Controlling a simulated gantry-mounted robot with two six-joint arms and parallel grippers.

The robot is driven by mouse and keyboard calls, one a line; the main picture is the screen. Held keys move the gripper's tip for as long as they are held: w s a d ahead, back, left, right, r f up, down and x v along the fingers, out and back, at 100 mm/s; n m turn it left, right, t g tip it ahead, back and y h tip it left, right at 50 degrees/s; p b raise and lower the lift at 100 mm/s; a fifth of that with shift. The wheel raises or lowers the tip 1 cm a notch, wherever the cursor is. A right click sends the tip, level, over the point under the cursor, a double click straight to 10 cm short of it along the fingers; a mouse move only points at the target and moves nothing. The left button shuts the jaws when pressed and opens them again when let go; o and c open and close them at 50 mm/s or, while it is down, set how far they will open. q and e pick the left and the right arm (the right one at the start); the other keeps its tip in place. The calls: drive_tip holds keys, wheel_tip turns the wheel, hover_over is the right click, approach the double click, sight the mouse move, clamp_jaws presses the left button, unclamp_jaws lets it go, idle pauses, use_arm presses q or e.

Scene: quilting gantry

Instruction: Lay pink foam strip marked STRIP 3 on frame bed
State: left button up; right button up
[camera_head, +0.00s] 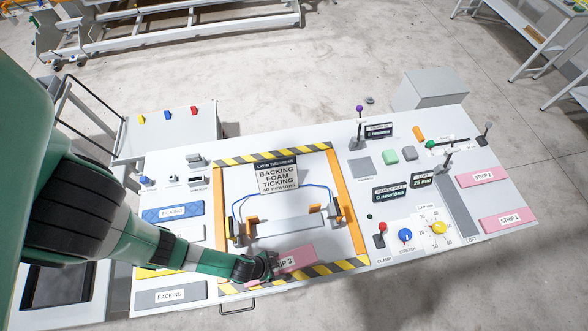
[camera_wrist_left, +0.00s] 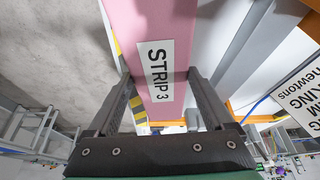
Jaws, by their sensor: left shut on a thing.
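The pink foam strip marked STRIP 3 (camera_head: 300,257) is at the front part of the frame bed (camera_head: 325,175), just behind the front yellow-black striped edge. My right gripper is out of view.
A sign (camera_head: 277,177) stands at the back of the bed. Orange rails (camera_head: 347,205), a grey-white bar (camera_head: 292,226) and blue cables lie around it. STRIP 2 (camera_head: 482,177) and STRIP 1 (camera_head: 506,220) lie at the right. Knobs and levers stand right of the frame.

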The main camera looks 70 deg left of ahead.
sight(294, 261)
use_arm(q)
drive_tip(key=m, duration=0.2)
drive_tip(key=h, duration=0.1)
drive_tip(key=shift+w+d+r+m, duration=0.2)
drive_tip(key=shift+w+d+m, duration=0.1)
drive_tip(key=shift+w+m, duration=0.1)
drive_tip(key=shift+w+r+m+h, duration=0.4)
drive_tip(key=shift+w+m, duration=0.15)
drive_tip(key=shift+m, duration=0.35)
drive_tip(key=w, duration=0.1)
drive_tip(key=w+a+r+m, duration=0.1)
drive_tip(key=shift+w+a+r+g, duration=0.2)
drive_tip(key=shift+w+g, duration=0.1)
drive_tip(key=shift+w, duration=0.1)
drive_tip(key=w+a+r+n+y, duration=0.1)
drive_tip(key=a+r+n, duration=0.1)
drive_tip(key=a, duration=0.5)
drive_tip(key=w+a+r+n, duration=0.1)
drive_tip(key=w+a+n, duration=0.1)
drive_tip(key=a, duration=0.4)
drive_tip(key=f+b, duration=0.7)
drive_tip(key=f, duration=0.1)
drive_tip(key=shift+s+f, duration=0.1)
drive_tip(key=shift+s, duration=0.1)
drive_tip(key=shift+r, duration=0.2)
drive_tip(key=shift+f, duration=0.2)
drive_tip(key=o, duration=1.2)
